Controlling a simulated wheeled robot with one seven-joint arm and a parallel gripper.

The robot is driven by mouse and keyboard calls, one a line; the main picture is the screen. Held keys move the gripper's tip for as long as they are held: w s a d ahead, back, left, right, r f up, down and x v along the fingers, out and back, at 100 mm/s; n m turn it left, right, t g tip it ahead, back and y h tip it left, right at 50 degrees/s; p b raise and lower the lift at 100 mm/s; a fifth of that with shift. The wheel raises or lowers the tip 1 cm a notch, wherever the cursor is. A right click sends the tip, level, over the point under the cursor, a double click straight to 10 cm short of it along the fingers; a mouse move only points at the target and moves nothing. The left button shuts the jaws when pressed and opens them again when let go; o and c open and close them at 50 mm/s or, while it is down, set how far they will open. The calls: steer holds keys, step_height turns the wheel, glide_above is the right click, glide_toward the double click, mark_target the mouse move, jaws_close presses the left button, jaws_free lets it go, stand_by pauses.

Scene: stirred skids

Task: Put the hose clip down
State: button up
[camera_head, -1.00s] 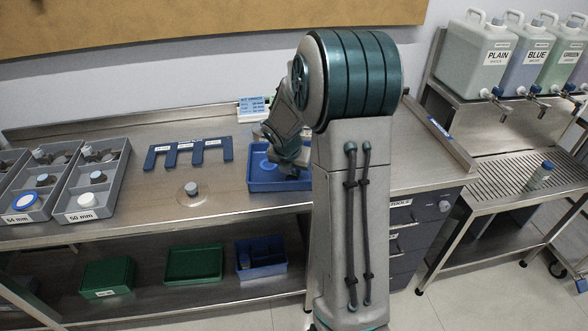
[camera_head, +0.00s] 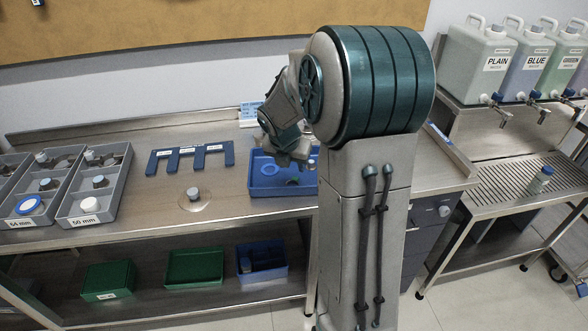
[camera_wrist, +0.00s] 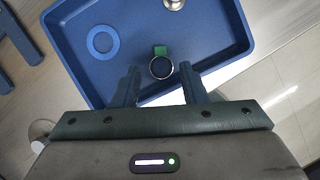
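The hose clip (camera_wrist: 161,68) is a small dark and silvery ring with a green tab. It lies on the floor of the blue tray (camera_wrist: 234,25), near the tray's front side. In the head view, its green part shows in the tray (camera_head: 292,181). My gripper (camera_wrist: 160,72) is open above the tray, with one finger on each side of the clip in the wrist view. Gaps show between the clip and both fingers, and nothing is held. In the head view, my gripper (camera_head: 300,158) is over the tray and its fingertips are hard to make out.
A flat blue ring (camera_wrist: 103,42) and a metal piece (camera_wrist: 173,3) share the tray. A dark blue slotted holder (camera_head: 190,158), a disc with a grey knob (camera_head: 194,194) and grey sorting bins (camera_head: 115,180) stand left on the bench (camera_head: 225,205). A label stand is behind.

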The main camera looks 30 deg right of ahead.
steer(key=s+a+r+m, duration=0.8)
steer(key=s+m, duration=0.3)
steer(key=m, duration=0.1)
steer(key=s+a+m+y, duration=0.3)
steer(key=s+a+m, duration=0.3)
steer(key=s+m, duration=0.6)
steer(key=m, duration=0.3)
steer(key=shift+s+a+f, duration=0.15)
steer(key=shift+f, duration=0.15)
